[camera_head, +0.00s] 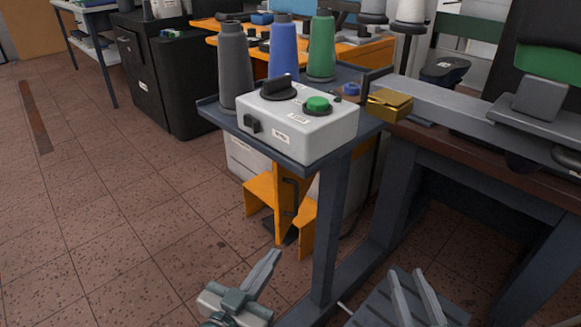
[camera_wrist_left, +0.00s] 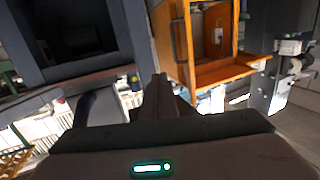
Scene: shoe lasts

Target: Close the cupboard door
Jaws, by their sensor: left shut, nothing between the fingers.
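The orange cupboard door (camera_head: 281,215) stands open below the small grey table, with a dark handle (camera_head: 290,196) on it. In the left wrist view the open orange cupboard (camera_wrist_left: 232,73) shows its inside, and the door panel (camera_wrist_left: 182,47) with its handle stands at the left of the opening. My left gripper (camera_head: 277,253) is shut and empty, just below the door in the head view. Its fingers also show in the left wrist view (camera_wrist_left: 160,80), apart from the door as far as I can tell. My right gripper (camera_head: 415,272) is open and empty at the lower right.
A white control box (camera_head: 300,120) and several thread cones, one blue (camera_head: 283,52), stand on the grey table (camera_head: 315,150). Its leg (camera_head: 331,230) stands right of the door. A workbench (camera_head: 490,150) is at the right. The tiled floor (camera_head: 100,220) at left is clear.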

